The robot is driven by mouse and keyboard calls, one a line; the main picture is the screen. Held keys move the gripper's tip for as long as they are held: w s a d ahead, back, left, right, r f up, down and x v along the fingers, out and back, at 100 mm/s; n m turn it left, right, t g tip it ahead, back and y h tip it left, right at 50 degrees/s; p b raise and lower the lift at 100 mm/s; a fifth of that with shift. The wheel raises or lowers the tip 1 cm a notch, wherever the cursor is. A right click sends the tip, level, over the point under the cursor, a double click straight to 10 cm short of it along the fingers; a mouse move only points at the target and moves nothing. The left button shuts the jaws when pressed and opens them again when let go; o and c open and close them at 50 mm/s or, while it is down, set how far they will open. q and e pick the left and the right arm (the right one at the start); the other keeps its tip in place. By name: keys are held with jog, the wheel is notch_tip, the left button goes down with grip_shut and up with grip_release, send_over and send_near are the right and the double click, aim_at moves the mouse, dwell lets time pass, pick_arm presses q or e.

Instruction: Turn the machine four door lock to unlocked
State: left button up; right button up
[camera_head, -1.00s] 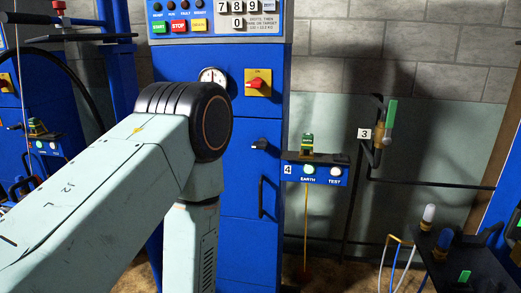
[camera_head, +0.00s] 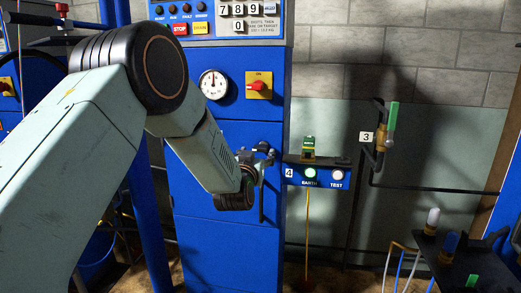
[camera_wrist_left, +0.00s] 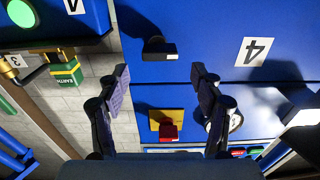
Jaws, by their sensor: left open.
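The machine four cabinet (camera_head: 225,250) is blue and stands in the middle of the head view. Its door lock is a black knob that shows in the left wrist view (camera_wrist_left: 160,48), with a pale end, on the blue face beside a white "4" label (camera_wrist_left: 253,50). My left gripper (camera_head: 258,162) is in front of the door and hides part of the lock area in the head view. In the left wrist view its two fingers (camera_wrist_left: 160,75) are apart and empty, with the knob beyond the gap between them. I cannot tell any contact. My right gripper is not in view.
A red-and-yellow switch (camera_head: 259,86) and a gauge (camera_head: 213,84) sit above the lock. The black door handle (camera_head: 262,205) is below. A ledge with EARTH and TEST lights (camera_head: 336,173) sticks out at right. A dark stand with hoses (camera_head: 460,260) is lower right.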

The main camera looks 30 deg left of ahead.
aim_at(260, 149)
pick_arm(q)
jog(key=shift+b+x, duration=0.5)
jog(key=shift+x, duration=2.6)
jog(key=shift+f, duration=0.15)
jog(key=c, duration=1.2)
jog(key=shift+o, duration=0.2)
